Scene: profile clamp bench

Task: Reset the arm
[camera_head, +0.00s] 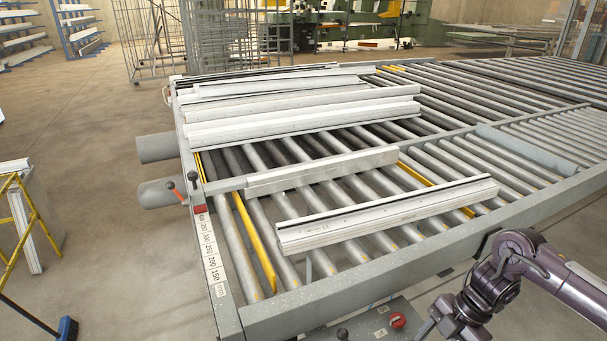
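My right arm (545,272) comes in from the right edge, dark and shiny, bent at an elbow near the front rail of the roller bench. Its wrist points down to the left, and my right gripper (432,322) is at the lower edge, small and partly cut off. I cannot tell whether its fingers are open or shut. No held thing is visible there. My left arm and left gripper are not in view. A white profile (385,216) lies slanted on the rollers, apart from the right arm.
The roller bench (370,276) fills the middle. Several white profiles (300,118) lie at its back left, beside a grey clamp bar (320,172). A red knob (397,320) sits near the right gripper. Levers (192,178) stand at the left rail.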

